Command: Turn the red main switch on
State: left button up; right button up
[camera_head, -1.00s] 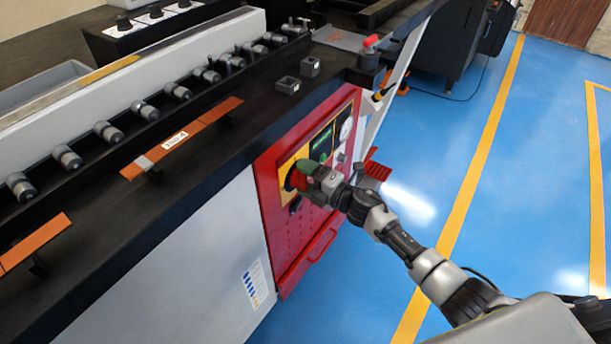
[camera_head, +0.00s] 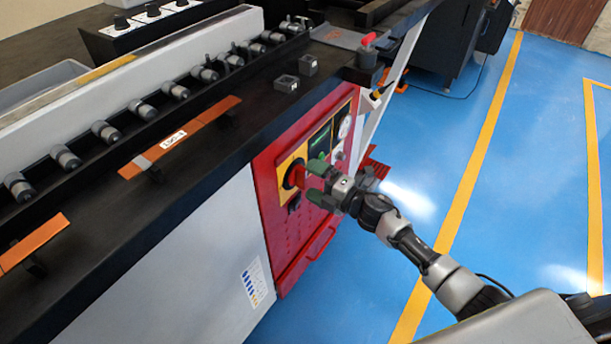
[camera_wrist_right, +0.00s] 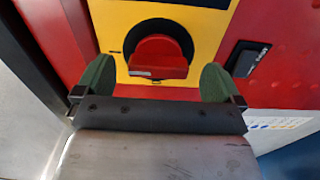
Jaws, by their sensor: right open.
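The red main switch (camera_head: 295,176) is a red rotary knob on a black ring in a yellow plate (camera_head: 286,163), on the machine's red front panel. In the right wrist view the red knob (camera_wrist_right: 158,58) lies ahead of and between the two green fingertips. My right gripper (camera_head: 312,181) is open and empty, a short way off the switch; in the wrist view its green fingers (camera_wrist_right: 158,82) stand apart on either side of the knob without visible contact. The knob's handle bar lies crosswise in the wrist view. My left gripper is not in view.
A dark rocker or latch (camera_wrist_right: 245,58) sits beside the yellow plate. A green display (camera_head: 320,143) and gauge (camera_head: 345,128) are on the panel. The black machine bed (camera_head: 200,170) overhangs it. Blue floor (camera_head: 430,180) is open to the right.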

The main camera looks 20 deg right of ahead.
jog(key=v, duration=0.7)
jog(key=shift+s+d, duration=0.25)
jog(key=s+d+f+m+g+h+p, duration=0.25)
jog(key=s+f+m+h, duration=0.35)
jog(key=f, duration=0.5)
jog(key=s+d+f+m+g+h+p, duration=0.1)
jog(key=s+d+f+m+h+p, duration=0.2)
jog(key=s+f+m, duration=0.7)
jog(key=s+a+f+m+g+p, duration=0.1)
jog(key=s+a+f+m+g, duration=0.1)
jog(key=s, duration=0.7)
jog(key=s+a+f+m+g+h+p, duration=0.1)
jog(key=s+a+f+m+g, duration=0.1)
jog(key=s+f+g, duration=0.2)
jog(key=s+a+f+m+g+h+p, duration=0.1)
jog(key=s+f, duration=0.6)
jog(key=s, duration=0.8)
jog(key=a+m+g, duration=0.1)
jog(key=m+g, duration=0.1)
jog(key=shift+f+g+p, duration=0.35)
jog(key=shift+s, duration=0.15)
